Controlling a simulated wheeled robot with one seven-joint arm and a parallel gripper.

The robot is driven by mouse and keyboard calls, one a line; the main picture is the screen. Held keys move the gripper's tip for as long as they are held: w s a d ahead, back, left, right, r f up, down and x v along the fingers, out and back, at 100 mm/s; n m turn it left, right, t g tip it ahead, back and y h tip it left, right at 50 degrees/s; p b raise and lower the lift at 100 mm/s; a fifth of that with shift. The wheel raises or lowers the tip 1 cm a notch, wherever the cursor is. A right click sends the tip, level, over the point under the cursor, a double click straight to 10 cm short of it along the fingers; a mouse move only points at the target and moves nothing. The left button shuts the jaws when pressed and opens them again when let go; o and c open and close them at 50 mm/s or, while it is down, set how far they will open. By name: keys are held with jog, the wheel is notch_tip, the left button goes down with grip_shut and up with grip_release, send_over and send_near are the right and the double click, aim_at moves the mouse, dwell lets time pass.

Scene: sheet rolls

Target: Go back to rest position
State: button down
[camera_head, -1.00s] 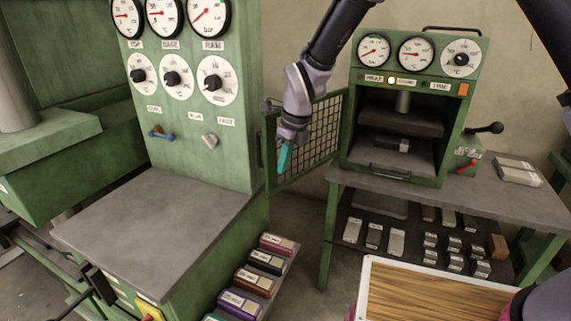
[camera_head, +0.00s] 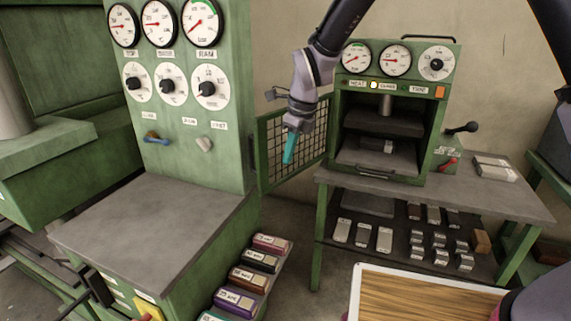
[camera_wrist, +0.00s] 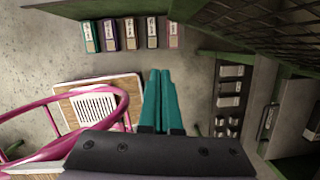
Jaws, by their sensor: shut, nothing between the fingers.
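My gripper (camera_head: 289,147) has teal fingers and hangs pointing down in front of the open mesh door (camera_head: 272,150), between the green gauge cabinet and the small press. In the wrist view my gripper (camera_wrist: 163,75) shows its two teal fingers side by side and touching, with nothing between them. It is shut and empty. Floor shows beyond the fingertips.
The green gauge cabinet (camera_head: 228,130) stands left, with a grey worktop (camera_head: 150,225). The small press (camera_head: 434,130) stands open on a bench (camera_head: 500,200). Labelled blocks (camera_head: 262,262) line the left.

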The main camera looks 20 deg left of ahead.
jog(key=w+d+r+n+t+y, duration=0.1)
jog(key=d+r+n, duration=0.3)
jog(key=d+r, duration=0.8)
jog(key=w+d+r+n+t, duration=0.2)
jog(key=d+r+n, duration=0.1)
jog(key=d+r, duration=0.8)
jog(key=s+d+r+n+t+h, duration=0.1)
jog(key=s+d+n, duration=0.3)
jog(key=d, duration=0.6)
jog(key=s+d+r+n+t, duration=0.1)
jog(key=s+d+n+t, duration=0.1)
jog(key=s+d+n, duration=0.3)
jog(key=s+d, duration=0.4)
jog(key=d, duration=0.2)
jog(key=shift+r+t+h, duration=0.25)
jog(key=shift+t+h, duration=0.05)
jog(key=shift+h, duration=0.1)
jog(key=shift+d, duration=0.1)
